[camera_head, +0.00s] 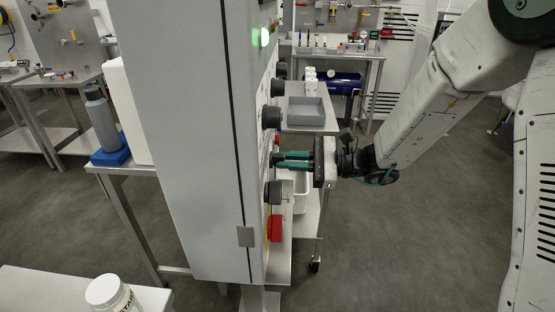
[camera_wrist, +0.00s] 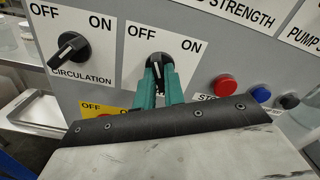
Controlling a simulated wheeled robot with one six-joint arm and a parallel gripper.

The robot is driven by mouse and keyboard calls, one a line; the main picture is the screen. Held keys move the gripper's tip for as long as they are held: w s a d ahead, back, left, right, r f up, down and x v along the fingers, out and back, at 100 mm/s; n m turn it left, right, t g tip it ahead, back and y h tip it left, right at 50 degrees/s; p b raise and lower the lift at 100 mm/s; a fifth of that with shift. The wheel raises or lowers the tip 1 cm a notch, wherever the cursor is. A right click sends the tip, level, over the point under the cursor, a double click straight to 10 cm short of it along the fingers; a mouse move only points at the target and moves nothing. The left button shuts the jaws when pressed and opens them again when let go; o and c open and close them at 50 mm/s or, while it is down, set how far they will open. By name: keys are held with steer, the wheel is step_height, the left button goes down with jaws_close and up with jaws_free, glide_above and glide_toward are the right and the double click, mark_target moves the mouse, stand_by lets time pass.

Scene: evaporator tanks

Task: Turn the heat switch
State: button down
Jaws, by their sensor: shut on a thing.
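A black rotary switch (camera_wrist: 158,60) with OFF and ON on its white plate is in the middle of the wrist view. My gripper (camera_wrist: 159,80) has its teal fingers closed on this knob. The name under the knob is hidden by my gripper, so I cannot read whether it says heat. The knob's pointer is mostly covered. In the head view my gripper (camera_head: 277,160) reaches from the right to the front of the grey control cabinet (camera_head: 185,130), and the knob it holds is hidden there.
The CIRCULATION switch (camera_wrist: 70,48) is left of my gripper. A red button (camera_wrist: 225,85) and a blue button (camera_wrist: 261,94) are to the right. A grey tray (camera_head: 306,111) stands behind.

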steer(key=shift+n, duration=1.1)
steer(key=shift+n, duration=0.6)
steer(key=c, duration=1.4)
jaws_free()
steer(key=shift+d, duration=0.1)
